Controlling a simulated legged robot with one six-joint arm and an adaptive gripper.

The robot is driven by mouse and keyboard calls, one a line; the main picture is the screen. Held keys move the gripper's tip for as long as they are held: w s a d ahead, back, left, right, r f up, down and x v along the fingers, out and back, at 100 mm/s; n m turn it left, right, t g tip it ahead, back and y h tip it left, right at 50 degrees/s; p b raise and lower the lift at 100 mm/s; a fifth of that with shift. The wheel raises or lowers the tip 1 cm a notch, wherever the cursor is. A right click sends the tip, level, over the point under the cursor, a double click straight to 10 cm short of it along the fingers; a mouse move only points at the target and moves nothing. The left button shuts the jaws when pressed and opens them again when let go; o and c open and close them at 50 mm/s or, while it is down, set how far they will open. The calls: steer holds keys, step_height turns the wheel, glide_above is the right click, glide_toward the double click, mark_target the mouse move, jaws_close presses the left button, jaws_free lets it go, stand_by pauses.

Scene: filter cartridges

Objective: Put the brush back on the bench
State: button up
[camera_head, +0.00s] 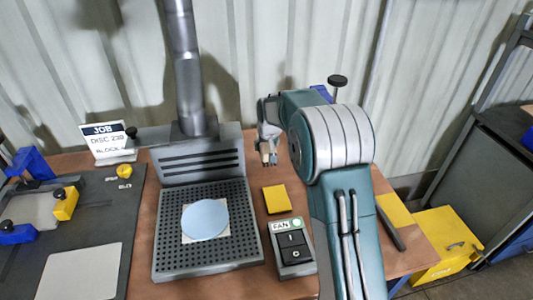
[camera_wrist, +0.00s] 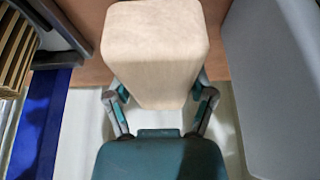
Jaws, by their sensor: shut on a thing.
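My gripper (camera_head: 268,158) is above the back part of the brown wooden bench (camera_head: 142,245), behind the yellow pad, in the head view. In the wrist view my gripper (camera_wrist: 160,95) has its two fingers on either side of a pale wooden block, which I take to be the brush (camera_wrist: 155,45). The block fills the space between the fingers. Its bristles do not show. In the head view only a small tan bit shows at the fingertips, and my arm hides part of the bench on the right.
A perforated extraction tray (camera_head: 168,245) holds a light blue disc (camera_head: 205,219). A fan switch box (camera_head: 294,253) and yellow pad (camera_head: 276,199) stand beside it. A dark mat (camera_head: 112,205) with clamps lies left. A job sign (camera_head: 107,142) stands behind. A yellow bin (camera_head: 443,240) is at right.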

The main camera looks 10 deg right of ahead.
steer(key=shift+w+a+f, duration=0.3)
steer(key=shift+w+f, duration=0.1)
steer(key=shift+f, duration=0.05)
step_height(320, 180, down, 3)
steer(key=shift+w+d+f, duration=0.1)
steer(key=shift+d, duration=0.25)
steer(key=o, duration=0.8)
steer(key=shift+a+f, duration=0.1)
steer(key=shift+f, duration=0.05)
steer(key=shift+c, duration=0.2)
steer(key=shift+o, duration=1.4)
steer(key=shift+a, duration=0.15)
